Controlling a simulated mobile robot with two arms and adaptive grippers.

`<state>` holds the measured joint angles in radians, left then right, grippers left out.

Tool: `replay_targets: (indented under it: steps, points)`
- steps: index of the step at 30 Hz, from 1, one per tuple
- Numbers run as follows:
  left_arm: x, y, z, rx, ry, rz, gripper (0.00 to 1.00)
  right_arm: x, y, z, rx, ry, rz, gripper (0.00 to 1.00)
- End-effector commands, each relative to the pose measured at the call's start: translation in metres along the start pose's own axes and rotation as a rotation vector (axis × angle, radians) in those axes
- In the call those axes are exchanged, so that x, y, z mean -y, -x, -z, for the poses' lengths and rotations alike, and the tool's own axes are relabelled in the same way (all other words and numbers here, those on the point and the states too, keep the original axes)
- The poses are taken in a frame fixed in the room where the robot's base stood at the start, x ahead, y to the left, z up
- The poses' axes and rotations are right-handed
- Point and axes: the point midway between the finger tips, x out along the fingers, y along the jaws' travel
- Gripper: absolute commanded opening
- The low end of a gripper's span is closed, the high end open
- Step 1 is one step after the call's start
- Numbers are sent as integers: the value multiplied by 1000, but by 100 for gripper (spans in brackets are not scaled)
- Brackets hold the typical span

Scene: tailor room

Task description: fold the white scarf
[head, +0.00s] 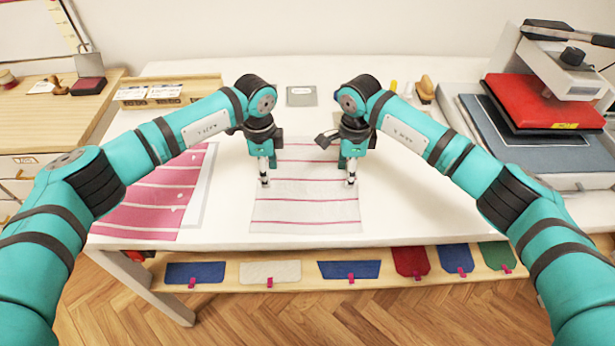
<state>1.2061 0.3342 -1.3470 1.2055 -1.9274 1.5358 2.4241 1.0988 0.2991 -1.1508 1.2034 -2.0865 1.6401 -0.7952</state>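The white scarf (305,213) lies flat on the white table in the middle of the head view, with thin pink stripes across it. Its far part is partly hidden behind my arms. My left gripper (265,182) points down at the scarf's left edge. My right gripper (350,180) points down at the scarf's right edge, about level with the left one. The fingertips of both are at or just above the cloth. They are too small to tell whether they are open or pinching fabric.
A pink striped cloth (150,208) lies to the left. A red and black press (535,100) stands at the right. A grey square (301,96) and a wooden tray (165,92) lie toward the back. Coloured fabric pieces (348,270) lie on a lower shelf. The table's front strip is clear.

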Motion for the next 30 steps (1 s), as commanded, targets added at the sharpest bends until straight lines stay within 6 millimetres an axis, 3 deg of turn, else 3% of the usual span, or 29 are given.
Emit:
replay_targets:
  steps: [12, 30]
  points:
    - [0, -3, 0, 0, -1, 0, 44, 0, -3, 0, 1, 0, 1, 44]
    - [0, -5, 0, 1, 0, -1, 4, 0, -6, 0, 0, -1, -2, 4]
